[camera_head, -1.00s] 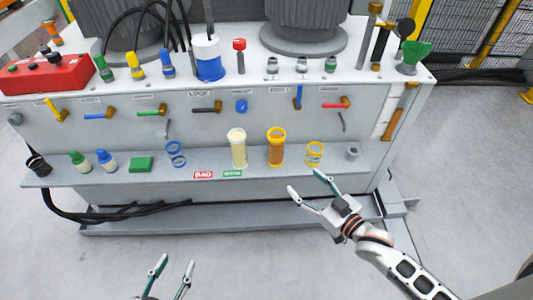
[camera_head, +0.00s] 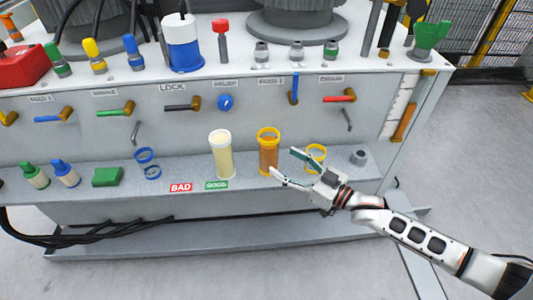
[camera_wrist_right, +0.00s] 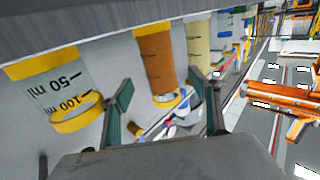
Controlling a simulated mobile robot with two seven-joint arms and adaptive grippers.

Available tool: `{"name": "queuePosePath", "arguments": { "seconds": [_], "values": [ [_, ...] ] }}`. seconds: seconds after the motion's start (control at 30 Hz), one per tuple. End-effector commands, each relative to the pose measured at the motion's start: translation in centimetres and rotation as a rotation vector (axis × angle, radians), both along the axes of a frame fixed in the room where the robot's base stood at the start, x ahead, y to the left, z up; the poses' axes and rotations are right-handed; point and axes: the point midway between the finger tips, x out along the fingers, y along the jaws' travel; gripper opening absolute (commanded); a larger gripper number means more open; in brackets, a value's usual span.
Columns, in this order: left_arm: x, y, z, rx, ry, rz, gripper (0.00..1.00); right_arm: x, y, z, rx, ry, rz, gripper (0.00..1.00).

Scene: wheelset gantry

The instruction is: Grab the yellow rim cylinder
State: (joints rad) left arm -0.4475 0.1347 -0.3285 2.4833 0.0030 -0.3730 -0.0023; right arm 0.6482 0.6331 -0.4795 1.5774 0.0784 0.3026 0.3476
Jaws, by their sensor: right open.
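An amber-filled cylinder with a yellow rim (camera_head: 268,152) stands upright on the front shelf. A clear graduated cylinder with yellow rings (camera_head: 315,156) stands to its right, partly behind my gripper. My right gripper (camera_head: 281,163) is open and empty, its fingertips close to the amber cylinder's right side. In the right wrist view, the amber cylinder (camera_wrist_right: 156,58) shows between the two open fingers (camera_wrist_right: 166,92), beyond them. The clear cylinder (camera_wrist_right: 52,88) is left of the fingers there, with 50 and 100 ml marks. Contact cannot be told. My left gripper is out of view.
A pale-filled cylinder with a white rim (camera_head: 221,155) stands just left of the amber one. A grey fitting (camera_head: 358,158) sits right of the clear cylinder. Red BAD (camera_head: 180,188) and green GOOD (camera_head: 217,185) labels lie in front. Coloured valve handles line the panel behind.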

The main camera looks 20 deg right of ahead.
Motion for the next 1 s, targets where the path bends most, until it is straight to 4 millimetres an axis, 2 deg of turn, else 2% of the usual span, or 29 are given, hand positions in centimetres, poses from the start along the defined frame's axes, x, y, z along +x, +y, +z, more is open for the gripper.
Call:
{"name": "queuePosePath", "arguments": {
  "seconds": [0.03, 0.27, 0.47, 0.7, 1.0],
  "values": [
    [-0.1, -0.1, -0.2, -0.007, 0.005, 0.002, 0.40, 0.5, 0.3, -0.4, 0.001, 0.004, 0.000, 0.62],
    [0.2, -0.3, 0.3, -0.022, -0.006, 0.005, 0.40, 1.8, 1.1, -0.2, 0.000, 0.002, 0.000, 0.62],
    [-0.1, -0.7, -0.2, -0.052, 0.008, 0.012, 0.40, 3.4, 2.0, -0.4, 0.001, 0.005, 0.000, 0.62],
    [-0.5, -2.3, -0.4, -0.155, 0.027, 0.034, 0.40, 5.8, 3.4, -0.2, 0.000, 0.004, 0.000, 0.62],
    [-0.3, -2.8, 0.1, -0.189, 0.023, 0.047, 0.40, 6.3, 3.6, 0.2, -0.001, 0.002, 0.000, 0.62]
  ]
}}
